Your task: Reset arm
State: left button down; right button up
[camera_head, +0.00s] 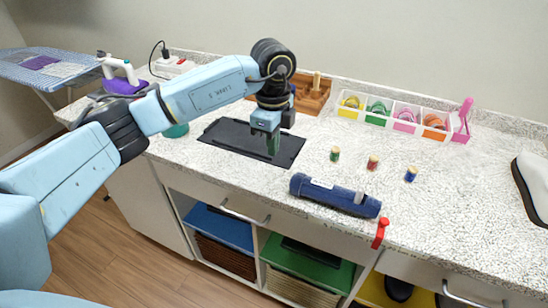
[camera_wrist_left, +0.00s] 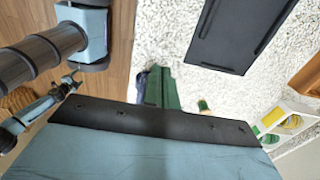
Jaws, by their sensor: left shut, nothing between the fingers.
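My left arm comes in from the left over the counter. Its gripper (camera_head: 272,145) points down above the right part of a black tray (camera_head: 232,140). Its green fingers are shut with nothing between them. In the left wrist view the shut left gripper (camera_wrist_left: 163,92) shows over the speckled counter, and the black tray (camera_wrist_left: 235,35) lies at the upper right.
A dark blue rolled item (camera_head: 335,195) lies near the counter's front edge, with several small spools (camera_head: 372,162) behind it. A divided white box (camera_head: 395,115) and a wooden tray (camera_head: 310,95) stand at the back. A clothes iron (camera_head: 120,75) is at the left.

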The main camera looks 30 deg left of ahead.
pick_arm(q)
jog(key=shift+d+r, duration=0.1)
jog(key=shift+r, duration=0.35)
